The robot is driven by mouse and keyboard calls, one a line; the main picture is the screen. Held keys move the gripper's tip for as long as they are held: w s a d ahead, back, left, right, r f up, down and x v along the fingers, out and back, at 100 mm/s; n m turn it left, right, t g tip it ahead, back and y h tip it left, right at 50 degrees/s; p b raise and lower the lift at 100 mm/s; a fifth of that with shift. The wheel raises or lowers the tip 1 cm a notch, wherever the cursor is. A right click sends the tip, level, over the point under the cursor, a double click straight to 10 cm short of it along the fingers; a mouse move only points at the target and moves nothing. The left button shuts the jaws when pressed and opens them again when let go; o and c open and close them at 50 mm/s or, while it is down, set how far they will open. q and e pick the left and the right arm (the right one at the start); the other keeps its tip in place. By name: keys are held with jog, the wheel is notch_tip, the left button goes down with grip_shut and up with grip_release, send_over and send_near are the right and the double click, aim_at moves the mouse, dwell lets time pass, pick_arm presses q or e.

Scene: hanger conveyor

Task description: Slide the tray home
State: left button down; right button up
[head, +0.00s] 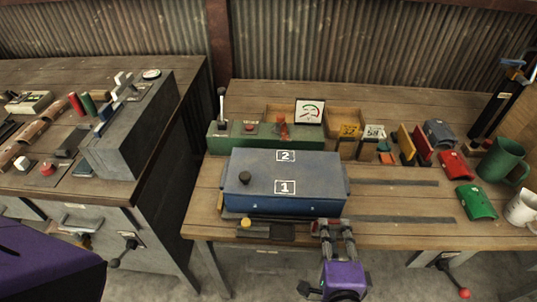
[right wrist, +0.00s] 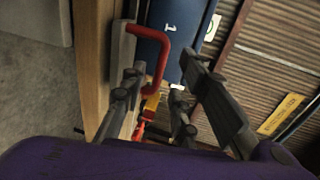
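A blue box-shaped unit (head: 268,206) with labels 1 and 2 and a black knob sits near the bench's front edge; I cannot tell whether it is the tray. Dark rails (head: 400,219) run right from it. My right gripper (head: 334,224) is at the bench's front edge, by the unit's front right corner. Its fingers are apart. In the right wrist view, a red handle (right wrist: 163,62) on a grey part shows just beyond and between the fingers (right wrist: 156,84); contact is unclear. The blue unit (right wrist: 184,25) shows behind it. My left gripper is out of view.
A green control box (head: 266,138) and a dial gauge (head: 309,112) stand behind the blue unit. Red and green pieces, a green mug (head: 502,160) and a white mug (head: 522,208) are at the right. A grey machine (head: 140,125) stands on the left bench.

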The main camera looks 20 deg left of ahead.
aim_at(332, 221)
jog(key=x, duration=0.4)
jog(key=shift+w, duration=0.15)
grip_shut()
